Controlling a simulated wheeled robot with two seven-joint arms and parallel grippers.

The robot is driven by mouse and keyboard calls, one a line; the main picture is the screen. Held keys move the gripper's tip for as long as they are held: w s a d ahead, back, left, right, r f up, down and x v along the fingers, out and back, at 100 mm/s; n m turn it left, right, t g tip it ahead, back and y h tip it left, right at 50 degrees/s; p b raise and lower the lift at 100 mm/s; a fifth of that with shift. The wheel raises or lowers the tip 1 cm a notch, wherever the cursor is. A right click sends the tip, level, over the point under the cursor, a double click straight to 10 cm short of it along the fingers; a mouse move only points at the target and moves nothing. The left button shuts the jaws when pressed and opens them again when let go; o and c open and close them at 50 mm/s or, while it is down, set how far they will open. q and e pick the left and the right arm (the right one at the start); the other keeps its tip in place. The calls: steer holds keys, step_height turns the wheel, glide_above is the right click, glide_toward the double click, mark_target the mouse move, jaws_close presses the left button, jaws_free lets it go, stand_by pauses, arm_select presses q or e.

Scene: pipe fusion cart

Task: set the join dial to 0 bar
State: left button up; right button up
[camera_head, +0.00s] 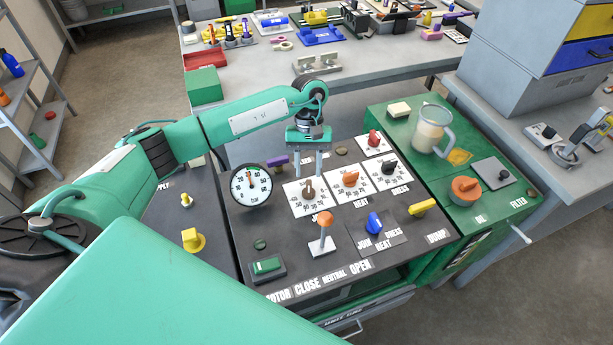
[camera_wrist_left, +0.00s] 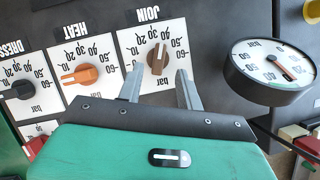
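The join dial is a brown knob (camera_wrist_left: 157,58) on a white scale plate marked in bar, labelled JOIN in the left wrist view. The knob stands upright in that view, a little off vertical; I cannot read its exact setting. In the head view the brown knob (camera_head: 308,190) is on the dark panel. My left gripper (camera_head: 322,174) is above the panel beside the knob. Its two fingers are apart with nothing between them, and in the left wrist view the gripper (camera_wrist_left: 160,86) is just short of the knob. My right gripper is not in view.
The heat dial's orange knob (camera_head: 350,179) and the dress dial's black knob (camera_head: 389,168) are nearby. A round gauge (camera_head: 250,186) stands left of the join dial. An orange-topped lever (camera_head: 325,219) and a blue knob (camera_head: 374,222) rise in front.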

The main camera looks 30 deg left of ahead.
mark_target(308, 185)
arm_select(q)
steer(key=shift+p+x, duration=0.4)
steer(key=shift+x, duration=1.85)
steer(key=shift+c, duration=0.3)
jaws_close()
